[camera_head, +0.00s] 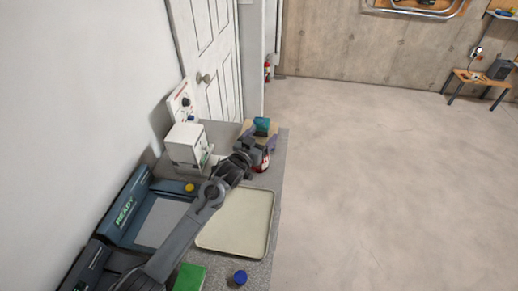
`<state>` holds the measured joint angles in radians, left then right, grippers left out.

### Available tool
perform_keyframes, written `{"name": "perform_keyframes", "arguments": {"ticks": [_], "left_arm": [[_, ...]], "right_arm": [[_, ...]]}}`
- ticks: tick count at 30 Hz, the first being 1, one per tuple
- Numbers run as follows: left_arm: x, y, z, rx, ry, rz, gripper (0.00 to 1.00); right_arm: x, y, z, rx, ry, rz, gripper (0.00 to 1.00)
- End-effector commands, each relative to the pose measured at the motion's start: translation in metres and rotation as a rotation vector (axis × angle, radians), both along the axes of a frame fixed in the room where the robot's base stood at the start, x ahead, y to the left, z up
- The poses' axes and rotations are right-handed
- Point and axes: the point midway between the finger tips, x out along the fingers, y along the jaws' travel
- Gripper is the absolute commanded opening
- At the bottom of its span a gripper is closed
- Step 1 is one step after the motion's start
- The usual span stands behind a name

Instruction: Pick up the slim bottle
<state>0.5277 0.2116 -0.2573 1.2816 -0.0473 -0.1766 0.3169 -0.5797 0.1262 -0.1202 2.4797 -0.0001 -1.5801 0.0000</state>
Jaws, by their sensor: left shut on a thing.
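My left arm reaches up from the bottom left across the counter to its far end. My left gripper (260,143) is shut on what looks like the slim bottle (264,162). Its red and white lower part shows just below the fingers, close to the counter's right edge. The fingers and wrist hide the rest of it, and I cannot tell whether its base touches the counter. A teal blocky thing (262,125) shows just behind and above the fingers. My right gripper is not in view.
A cream tray (238,222) lies on the grey counter (283,150) beneath my forearm. A white box-like device (186,145) and a dark "READY" machine (126,211) stand along the wall. A green block (190,277) and blue cap (240,277) are near. Open floor lies right.

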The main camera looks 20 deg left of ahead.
Motion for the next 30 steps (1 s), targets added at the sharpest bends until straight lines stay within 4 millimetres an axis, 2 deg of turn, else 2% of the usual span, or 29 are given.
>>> {"name": "perform_keyframes", "arguments": {"ticks": [2, 17, 30], "left_arm": [[0.000, 0.000, 0.000, 0.000, 0.000, 0.000, 0.44], [0.000, 0.000, 0.005, 0.000, -0.001, 0.001, 0.44], [0.000, 0.000, 0.033, 0.000, -0.003, 0.000, 0.44]], "right_arm": [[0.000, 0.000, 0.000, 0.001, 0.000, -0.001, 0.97], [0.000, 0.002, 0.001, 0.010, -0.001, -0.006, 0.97], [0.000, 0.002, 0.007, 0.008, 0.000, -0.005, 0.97]]}}
